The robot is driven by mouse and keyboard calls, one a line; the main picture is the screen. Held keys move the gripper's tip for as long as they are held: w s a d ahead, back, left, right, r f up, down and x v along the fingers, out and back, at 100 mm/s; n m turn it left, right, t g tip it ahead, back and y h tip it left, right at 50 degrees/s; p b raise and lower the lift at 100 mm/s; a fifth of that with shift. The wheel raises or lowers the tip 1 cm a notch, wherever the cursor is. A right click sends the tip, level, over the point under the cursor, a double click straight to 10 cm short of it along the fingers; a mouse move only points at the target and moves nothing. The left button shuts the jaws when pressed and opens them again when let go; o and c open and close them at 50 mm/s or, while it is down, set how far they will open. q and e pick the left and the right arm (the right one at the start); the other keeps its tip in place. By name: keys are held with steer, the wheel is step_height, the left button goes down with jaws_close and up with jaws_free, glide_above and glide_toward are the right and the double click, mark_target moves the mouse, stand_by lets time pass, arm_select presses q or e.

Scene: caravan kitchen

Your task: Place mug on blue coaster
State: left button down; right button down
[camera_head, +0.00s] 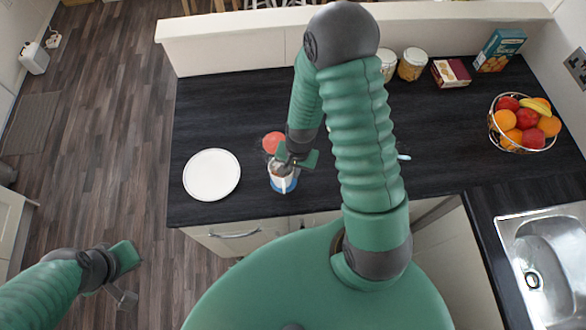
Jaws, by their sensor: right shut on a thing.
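The mug (281,173) is small and pale, near the front edge of the dark counter. The blue coaster (291,185) shows as a blue rim below and beside the mug. The mug stands over it, but I cannot tell whether they touch. My right gripper (285,163) is shut on the mug at its upper part and hides some of it.
A white plate (212,174) lies left of the mug. Jars (411,65), boxes (499,50) and a fruit basket (523,125) stand at the back and right. A sink (550,265) is at the lower right. My right arm hides part of the counter.

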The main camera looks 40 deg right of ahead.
steer(key=shift+f, duration=0.25)
steer(key=shift+w+d+f, duration=0.1)
steer(key=shift+d, duration=0.2)
steer(key=c, duration=1.7)
jaws_free()
steer(key=shift+d, duration=0.1)
steer(key=shift+o, duration=0.7)
steer(key=shift+a, duration=0.2)
